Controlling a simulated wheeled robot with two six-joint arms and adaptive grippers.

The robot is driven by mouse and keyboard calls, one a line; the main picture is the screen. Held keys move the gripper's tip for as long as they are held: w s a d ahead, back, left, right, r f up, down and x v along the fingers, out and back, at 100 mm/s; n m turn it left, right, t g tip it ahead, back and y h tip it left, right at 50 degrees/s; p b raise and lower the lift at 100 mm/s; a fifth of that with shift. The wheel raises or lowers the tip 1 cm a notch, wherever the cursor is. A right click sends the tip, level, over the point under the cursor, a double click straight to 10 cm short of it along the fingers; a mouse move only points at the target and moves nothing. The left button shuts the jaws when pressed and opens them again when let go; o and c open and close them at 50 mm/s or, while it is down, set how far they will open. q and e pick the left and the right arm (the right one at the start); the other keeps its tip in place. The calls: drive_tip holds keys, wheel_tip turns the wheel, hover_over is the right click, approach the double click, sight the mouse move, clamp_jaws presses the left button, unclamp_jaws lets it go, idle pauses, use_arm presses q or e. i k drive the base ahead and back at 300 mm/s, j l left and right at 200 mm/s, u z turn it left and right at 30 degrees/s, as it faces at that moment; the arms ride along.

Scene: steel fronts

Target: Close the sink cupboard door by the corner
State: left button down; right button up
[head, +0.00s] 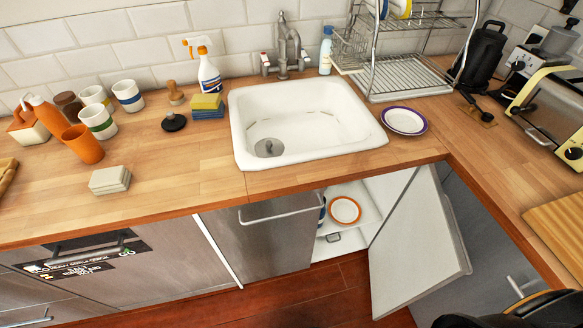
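The sink cupboard door (413,245) stands wide open below the counter, to the right of the cupboard opening. Its pale inner face is toward me, and its free edge sticks out into the room. Inside the white cupboard (372,190) are a plate with an orange rim (345,210), a blue item partly hidden at the left, and a small grey object lower down. The white sink (300,125) is set in the counter above. Neither of my grippers shows. A dark part, which looks like my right arm, is at the bottom right corner, close to the door's outer side.
The wooden counter's front edge (338,172) overhangs the opening. A steel front with a bar handle (280,216) is left of it. Another steel front (482,235) lies behind the door at the right. The reddish floor (300,295) before the cupboard looks clear.

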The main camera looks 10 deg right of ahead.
sight(420, 249)
drive_tip(key=k+z, duration=0.35)
drive_tip(key=k, duration=1.25)
